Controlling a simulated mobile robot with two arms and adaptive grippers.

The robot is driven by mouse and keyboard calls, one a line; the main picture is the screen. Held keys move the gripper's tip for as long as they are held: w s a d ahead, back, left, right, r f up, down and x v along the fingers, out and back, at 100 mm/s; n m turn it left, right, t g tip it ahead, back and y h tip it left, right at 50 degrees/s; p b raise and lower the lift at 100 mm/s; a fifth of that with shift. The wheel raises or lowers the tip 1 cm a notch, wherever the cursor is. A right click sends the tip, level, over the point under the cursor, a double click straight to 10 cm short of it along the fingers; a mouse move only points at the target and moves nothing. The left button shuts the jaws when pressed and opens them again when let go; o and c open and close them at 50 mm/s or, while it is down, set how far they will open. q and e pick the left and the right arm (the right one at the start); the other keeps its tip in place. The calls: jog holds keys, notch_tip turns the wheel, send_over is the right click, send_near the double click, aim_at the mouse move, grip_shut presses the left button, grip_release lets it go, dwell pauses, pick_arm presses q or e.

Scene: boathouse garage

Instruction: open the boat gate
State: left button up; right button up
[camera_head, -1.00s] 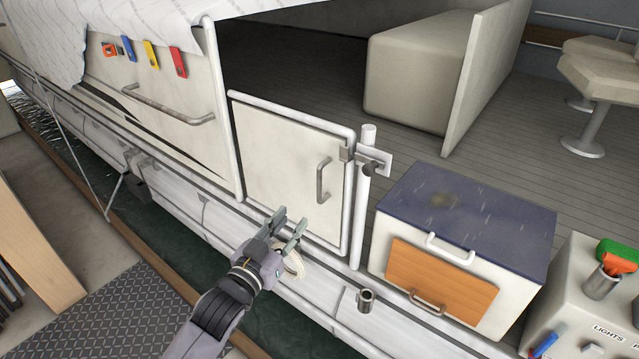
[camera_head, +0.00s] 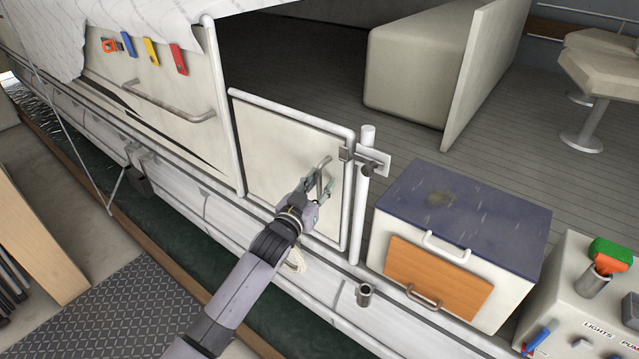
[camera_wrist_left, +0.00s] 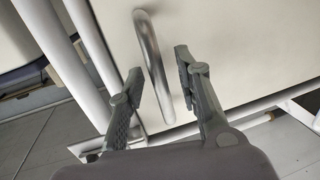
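The boat gate (camera_head: 270,150) is a cream panel in a white tube frame, closed against the white post (camera_head: 362,215) at its right. A metal latch (camera_head: 368,160) bridges the gate's top right corner and the post. The gate's bent metal handle (camera_head: 324,172) is on its right half; it also shows in the left wrist view (camera_wrist_left: 152,62). My left gripper (camera_head: 320,186) is at the handle, fingers apart. In the left wrist view my left gripper (camera_wrist_left: 158,82) has one finger each side of the handle, with gaps visible. My right gripper is not in view.
Right of the gate stands a white box with a blue lid (camera_head: 465,215) and an orange front panel. A control console (camera_head: 580,300) is at the lower right. A rod holder (camera_head: 365,295) stands on the gunwale.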

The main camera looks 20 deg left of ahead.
pick_arm(q)
grip_shut()
dwell(0.3)
dwell(0.6)
